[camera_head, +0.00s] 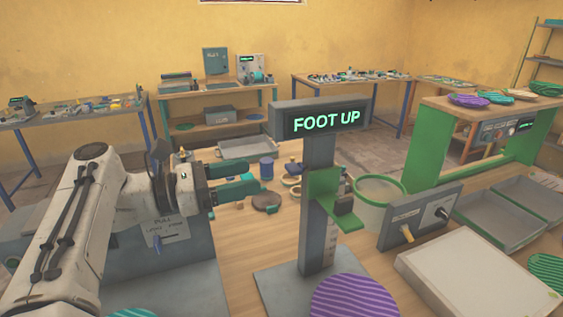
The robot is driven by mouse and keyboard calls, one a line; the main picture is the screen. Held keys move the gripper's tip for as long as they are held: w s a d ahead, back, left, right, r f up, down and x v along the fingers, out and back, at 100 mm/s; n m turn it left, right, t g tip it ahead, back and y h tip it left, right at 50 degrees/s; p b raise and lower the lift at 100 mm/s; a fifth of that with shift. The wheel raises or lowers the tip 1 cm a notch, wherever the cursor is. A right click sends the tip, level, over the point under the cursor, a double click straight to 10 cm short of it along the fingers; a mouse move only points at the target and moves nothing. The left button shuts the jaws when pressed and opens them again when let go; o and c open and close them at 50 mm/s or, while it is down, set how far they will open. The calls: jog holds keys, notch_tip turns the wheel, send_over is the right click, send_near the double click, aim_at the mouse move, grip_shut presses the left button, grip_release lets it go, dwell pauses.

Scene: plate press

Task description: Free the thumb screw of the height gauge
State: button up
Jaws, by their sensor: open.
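The height gauge (318,160) is a grey upright post on a flat base, with a dark head sign reading "FOOT UP" in green letters. A green slider with a foot (326,188) sits partway up the post, its foot jutting out to the right, clear of the base. A small dark part at the slider's right side may be the thumb screw, but it is too small to tell. My gripper (254,175) has green fingers and is open and empty. It points right, to the left of the post and apart from it, at about the slider's height.
A pale flat panel (478,272) and grey trays (497,229) lie at right. A striped purple plate (353,297) is in front. A grey machine marked "PULL" (165,243) stands left.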

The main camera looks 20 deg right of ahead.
aim_at(287, 168)
jog(key=d+p, duration=0.3)
jog(key=d, duration=0.5)
jog(key=shift+d, duration=0.4)
jog(key=c, duration=1.1)
jog(key=shift+o, duration=0.2)
